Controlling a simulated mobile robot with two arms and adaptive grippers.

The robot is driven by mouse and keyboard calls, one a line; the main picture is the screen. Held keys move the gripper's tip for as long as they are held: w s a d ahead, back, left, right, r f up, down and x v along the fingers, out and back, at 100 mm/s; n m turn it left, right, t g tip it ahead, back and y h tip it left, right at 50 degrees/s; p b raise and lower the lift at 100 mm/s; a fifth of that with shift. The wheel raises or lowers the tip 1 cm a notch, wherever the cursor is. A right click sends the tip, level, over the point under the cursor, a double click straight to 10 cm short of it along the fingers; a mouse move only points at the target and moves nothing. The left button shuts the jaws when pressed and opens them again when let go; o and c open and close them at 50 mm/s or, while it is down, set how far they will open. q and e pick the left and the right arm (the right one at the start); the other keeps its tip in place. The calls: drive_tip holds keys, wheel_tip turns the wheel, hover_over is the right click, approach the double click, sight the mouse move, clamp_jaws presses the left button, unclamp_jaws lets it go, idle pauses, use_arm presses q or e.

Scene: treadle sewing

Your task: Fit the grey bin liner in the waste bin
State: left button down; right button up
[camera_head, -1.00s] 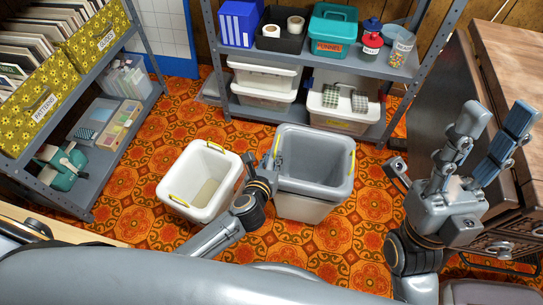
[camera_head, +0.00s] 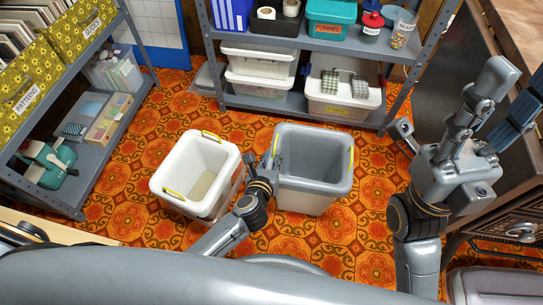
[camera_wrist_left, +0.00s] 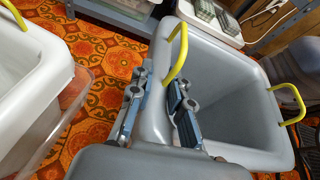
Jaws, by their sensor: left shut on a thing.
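A grey liner (camera_head: 316,152) with yellow handles stands upright in the middle of the head view, with a paler lower body (camera_head: 305,201) under its rim. I cannot tell if that is a separate bin. A white bin (camera_head: 163,190) with yellow handles stands just to its left. My left gripper (camera_head: 268,171) is shut on the grey liner's left rim. In the left wrist view its fingers (camera_wrist_left: 158,103) straddle that wall beside a yellow handle. The grey liner looks empty inside. My right gripper (camera_head: 510,92) is raised at the right, fingers apart and empty.
A translucent panel (camera_wrist_left: 66,118) shows beside the white bin in the left wrist view. A metal shelf (camera_head: 320,42) with boxes stands behind, and another rack (camera_head: 96,140) at left. A wooden cabinet (camera_head: 515,205) is at right. Patterned floor (camera_head: 372,215) is clear right of the liner.

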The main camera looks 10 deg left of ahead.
use_arm(q)
drive_tip(key=c, duration=1.2)
unclamp_jaws()
drive_tip(key=v, duration=1.2)
drive_tip(key=shift+d, duration=0.1)
drive_tip(key=shift+r, duration=0.15)
